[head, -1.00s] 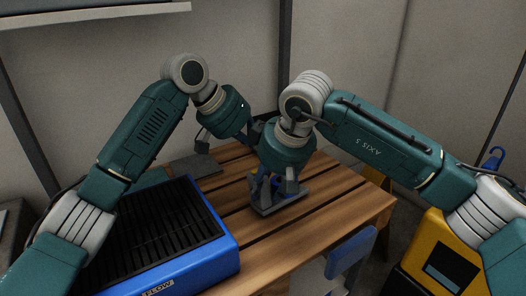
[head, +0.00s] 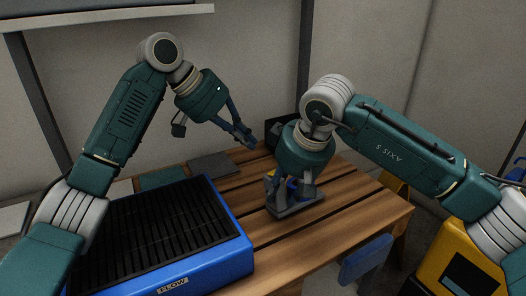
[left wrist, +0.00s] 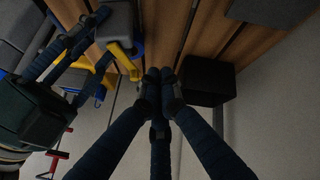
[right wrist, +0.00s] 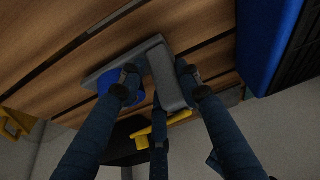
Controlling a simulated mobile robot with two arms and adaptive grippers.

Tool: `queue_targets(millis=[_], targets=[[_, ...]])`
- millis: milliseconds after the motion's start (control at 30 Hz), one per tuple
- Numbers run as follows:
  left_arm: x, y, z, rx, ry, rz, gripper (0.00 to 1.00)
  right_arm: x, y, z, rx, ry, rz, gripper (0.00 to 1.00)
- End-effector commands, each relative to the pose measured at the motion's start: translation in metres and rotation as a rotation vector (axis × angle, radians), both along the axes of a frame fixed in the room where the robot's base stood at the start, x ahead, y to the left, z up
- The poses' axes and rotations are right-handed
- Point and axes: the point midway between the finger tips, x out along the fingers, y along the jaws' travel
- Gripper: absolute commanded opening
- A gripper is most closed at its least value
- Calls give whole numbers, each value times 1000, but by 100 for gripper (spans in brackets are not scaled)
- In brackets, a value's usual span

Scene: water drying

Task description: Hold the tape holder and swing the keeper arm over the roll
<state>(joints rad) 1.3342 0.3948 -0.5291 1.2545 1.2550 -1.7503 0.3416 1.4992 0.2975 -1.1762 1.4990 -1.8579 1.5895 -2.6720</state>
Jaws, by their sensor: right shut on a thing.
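The tape holder has a grey base (head: 296,207) on the wooden table, with a blue roll (head: 293,188) and a yellow keeper arm (head: 268,181). In the right wrist view, my right gripper (right wrist: 158,78) is shut on the holder's grey upright (right wrist: 168,80). The blue roll (right wrist: 105,84) is partly hidden by a finger, and the yellow arm (right wrist: 172,121) sticks out below. My left gripper (head: 246,137) is raised behind and left of the holder, fingertips together and empty. In the left wrist view, the yellow arm (left wrist: 124,60) juts out beside the blue roll (left wrist: 136,45).
A black box (head: 279,132) stands at the table's back, near my left fingertips. A blue unit with a black slatted top (head: 150,235) is at the left front. A flat grey pad (head: 212,164) lies behind it. The table's right front is clear.

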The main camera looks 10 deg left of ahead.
Motion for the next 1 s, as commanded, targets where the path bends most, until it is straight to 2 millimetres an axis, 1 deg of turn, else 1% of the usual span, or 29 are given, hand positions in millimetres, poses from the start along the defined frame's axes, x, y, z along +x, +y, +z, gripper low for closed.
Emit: queue_targets(millis=[33, 100, 200, 367, 467, 567, 667, 1000], targets=[[-2, 6, 8, 1, -1, 2, 0, 0, 0, 0, 1, -1, 0, 5], [-5, 13, 18, 0, -1, 2, 0, 0, 0, 0, 1, -1, 0, 5], [-8, 20, 26, -1, 0, 1, 0, 0, 0, 0, 1, -1, 0, 5], [-12, 25, 34, 3, -2, -3, 0, 0, 0, 0, 1, -1, 0, 5], [-16, 24, 34, 4, -2, -11, 0, 0, 0, 0, 1, -1, 0, 5], [-15, 20, 30, 3, 1, -14, 0, 0, 0, 0, 1, -1, 0, 5], [-12, 14, 21, 2, 1, -15, 0, 0, 0, 0, 1, -1, 0, 5], [9, -24, -35, 3, 2, -15, 0, 0, 0, 0, 0, -1, 0, 5]])
